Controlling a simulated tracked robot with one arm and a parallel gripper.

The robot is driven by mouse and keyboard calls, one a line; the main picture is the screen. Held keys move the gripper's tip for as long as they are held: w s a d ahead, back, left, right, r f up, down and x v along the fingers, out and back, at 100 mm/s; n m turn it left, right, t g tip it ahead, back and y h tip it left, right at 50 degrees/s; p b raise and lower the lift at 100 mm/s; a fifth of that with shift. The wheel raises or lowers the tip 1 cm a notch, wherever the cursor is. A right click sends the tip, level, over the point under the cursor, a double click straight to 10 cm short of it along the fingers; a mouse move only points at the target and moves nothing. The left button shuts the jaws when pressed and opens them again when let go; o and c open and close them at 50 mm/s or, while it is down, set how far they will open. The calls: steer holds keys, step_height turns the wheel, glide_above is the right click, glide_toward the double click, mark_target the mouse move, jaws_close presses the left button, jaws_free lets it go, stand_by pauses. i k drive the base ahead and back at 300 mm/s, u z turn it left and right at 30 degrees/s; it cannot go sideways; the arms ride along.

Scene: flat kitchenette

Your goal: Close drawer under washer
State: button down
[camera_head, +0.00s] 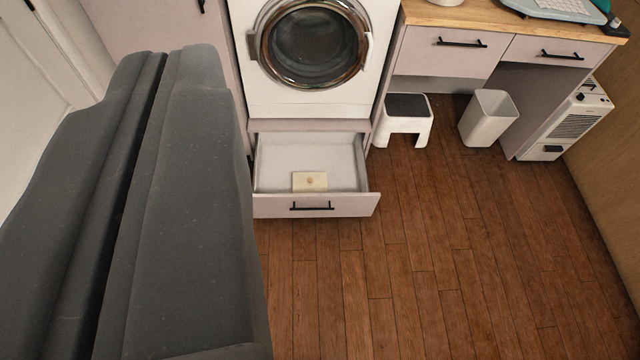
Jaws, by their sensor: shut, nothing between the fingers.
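The drawer (317,205) under the washer (311,60) is pulled out well over the floor. Its front is pale with a black bar handle, and its white inside shows. A small cream block or box (309,181) lies in it near the front. My gripper (163,62), large and dark grey, fills the left of the view. Its two fingers lie together with only a dark seam between them, and it holds nothing. In the picture it is left of the drawer and apart from it, and it hides part of the floor and cabinet there.
Right of the drawer stand a white step stool (405,130) and a white bin (488,118). A white appliance (568,124) is farther right. A desk with drawers (447,52) is above them. The wooden floor (430,260) in front and to the right is clear.

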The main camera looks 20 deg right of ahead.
mark_target(277, 155)
steer(key=u, duration=0.05)
steer(key=i, duration=1.15)
steer(key=z, duration=0.45)
